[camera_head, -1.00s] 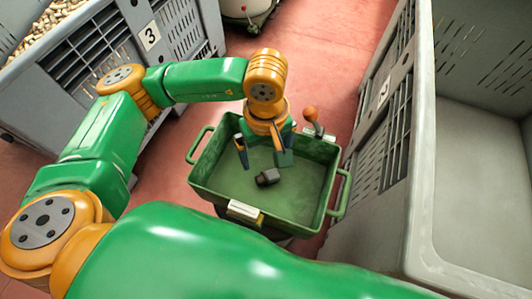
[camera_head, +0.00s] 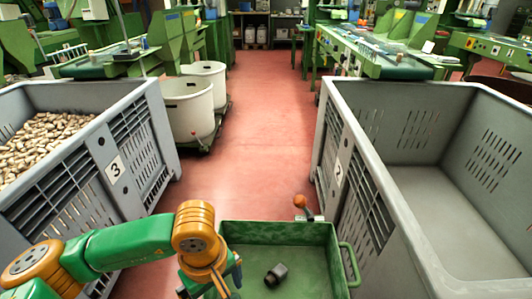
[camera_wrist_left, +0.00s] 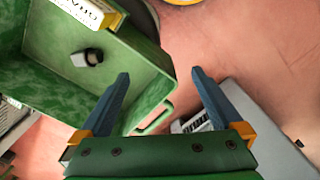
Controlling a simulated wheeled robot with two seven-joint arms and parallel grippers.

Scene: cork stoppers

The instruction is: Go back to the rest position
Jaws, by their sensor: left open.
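My left gripper (camera_head: 210,280) hangs at the left edge of the green tray (camera_head: 333,262) in the head view. Its blue fingers are apart and empty, and in the left wrist view the open fingers (camera_wrist_left: 160,75) point past the tray's corner towards the red floor. A small dark object with a pale end (camera_head: 276,274) lies on the tray floor. It also shows in the left wrist view (camera_wrist_left: 88,57), away from the fingers. My right gripper is not in view.
A grey crate marked 3 (camera_head: 140,110), full of corks (camera_head: 45,140), stands left. A grey, empty-looking crate (camera_head: 345,115) stands right. An orange-knobbed lever (camera_head: 300,201) rises behind the tray. White tubs (camera_head: 188,110) and green machines stand farther back. The red aisle (camera_head: 262,120) between is clear.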

